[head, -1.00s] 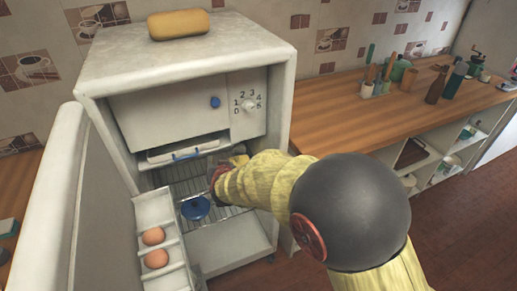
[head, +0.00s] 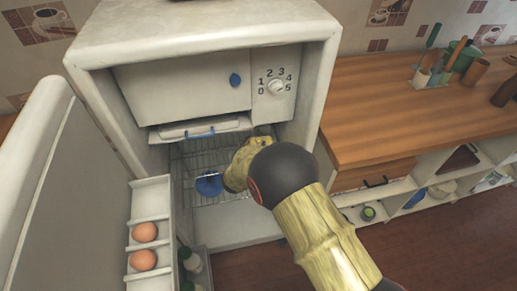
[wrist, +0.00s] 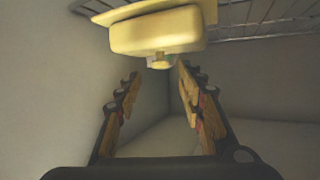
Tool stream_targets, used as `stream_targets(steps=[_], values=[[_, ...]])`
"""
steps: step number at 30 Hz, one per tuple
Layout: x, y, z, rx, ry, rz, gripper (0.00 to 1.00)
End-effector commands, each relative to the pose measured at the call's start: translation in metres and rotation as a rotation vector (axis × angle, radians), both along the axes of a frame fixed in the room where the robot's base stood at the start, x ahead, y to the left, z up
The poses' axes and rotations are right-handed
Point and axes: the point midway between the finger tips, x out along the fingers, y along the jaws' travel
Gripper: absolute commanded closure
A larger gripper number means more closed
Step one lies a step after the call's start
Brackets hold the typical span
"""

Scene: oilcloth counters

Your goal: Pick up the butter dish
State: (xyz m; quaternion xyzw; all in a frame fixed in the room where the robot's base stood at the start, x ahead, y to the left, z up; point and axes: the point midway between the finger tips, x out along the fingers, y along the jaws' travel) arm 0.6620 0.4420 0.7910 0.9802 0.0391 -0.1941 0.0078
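The butter dish (wrist: 155,33) is pale yellow, with a base plate and a lid with a small knob. In the wrist view it hangs upside down at the top, resting against a wire shelf (wrist: 265,30), so that view looks rolled over. My gripper (wrist: 157,74) is open, its two fingers spread below the dish in the picture. The knob shows between the fingertips, and nothing is gripped. In the head view my arm reaches into the open fridge (head: 205,30). The gripper is mostly hidden there, and I cannot make out the butter dish.
A blue item (head: 209,183) lies on the wire shelf left of my arm. The open fridge door (head: 50,190) stands at left, with eggs (head: 144,232) and bottles in its racks. The freezer compartment is above. A wooden counter (head: 420,110) is to the right.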

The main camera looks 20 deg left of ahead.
Motion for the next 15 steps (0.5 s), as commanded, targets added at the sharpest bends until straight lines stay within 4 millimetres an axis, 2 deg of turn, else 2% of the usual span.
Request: stream_targets(steps=[1, 6, 15], values=[[0.007, 0.001, -0.009, 0.001, 0.001, -0.002, 0.61], [0.028, 0.003, -0.017, 0.0, 0.001, -0.001, 0.61], [0.032, 0.003, -0.016, 0.0, 0.002, 0.0, 0.63]])
